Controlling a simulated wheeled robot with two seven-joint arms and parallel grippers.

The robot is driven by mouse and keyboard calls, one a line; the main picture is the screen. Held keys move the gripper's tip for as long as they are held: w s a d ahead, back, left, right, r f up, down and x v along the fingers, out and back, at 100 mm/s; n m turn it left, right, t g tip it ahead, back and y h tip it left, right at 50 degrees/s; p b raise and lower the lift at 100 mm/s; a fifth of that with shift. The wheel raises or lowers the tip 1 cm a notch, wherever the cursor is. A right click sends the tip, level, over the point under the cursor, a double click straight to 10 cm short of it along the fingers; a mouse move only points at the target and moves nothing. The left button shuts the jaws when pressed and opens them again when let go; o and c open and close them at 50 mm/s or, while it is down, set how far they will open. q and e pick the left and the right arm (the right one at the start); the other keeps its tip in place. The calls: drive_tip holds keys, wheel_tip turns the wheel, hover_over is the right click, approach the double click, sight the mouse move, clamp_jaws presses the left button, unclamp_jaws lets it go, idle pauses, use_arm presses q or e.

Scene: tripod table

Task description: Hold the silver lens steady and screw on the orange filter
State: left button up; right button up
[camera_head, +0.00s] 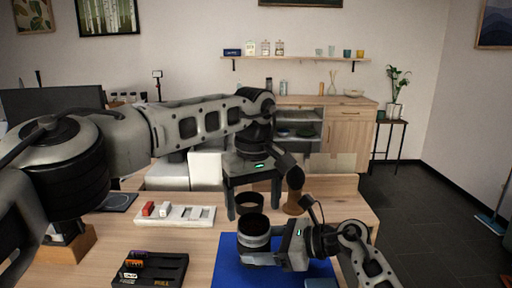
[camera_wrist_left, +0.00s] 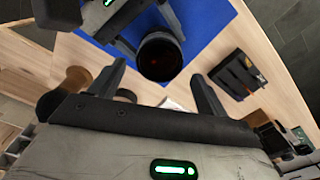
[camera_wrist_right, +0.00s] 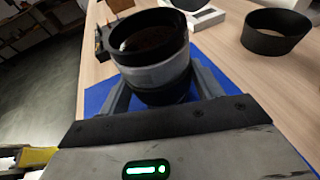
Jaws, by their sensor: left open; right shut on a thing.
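The silver lens (camera_head: 254,242) is upright with a dark front opening facing up, and it also shows in the right wrist view (camera_wrist_right: 160,72). My right gripper (camera_head: 262,258) is shut on it above the blue mat (camera_head: 226,270). My left gripper (camera_head: 252,211) is open and empty, pointing down, behind and above the lens in the head view. In the left wrist view the lens (camera_wrist_left: 160,58) appears between its fingers, apart from them. An orange piece (camera_head: 137,263) shows in the black case at the lower left; I cannot tell surely that it is the orange filter.
A black ring (camera_wrist_right: 277,31) stands on the wooden table near the lens. A white slotted tray (camera_head: 190,216) holds small red and white pieces. The black case (camera_head: 165,272) sits at the front left. A brown, rounded object (camera_head: 294,205) stands behind the lens.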

sight(253, 222)
use_arm(q)
drive_tip(key=n, duration=0.2)
drive_tip(key=f+n, duration=0.1)
drive_tip(key=n, duration=0.1)
use_arm(e)
drive_tip(key=shift+f, duration=0.25)
use_arm(q)
drive_tip(key=shift+f, duration=0.95)
drive_tip(key=shift+c, duration=0.3)
drive_tip(key=c, duration=0.9)
drive_tip(key=shift+f, duration=0.1)
drive_tip(key=shift+c, duration=0.4)
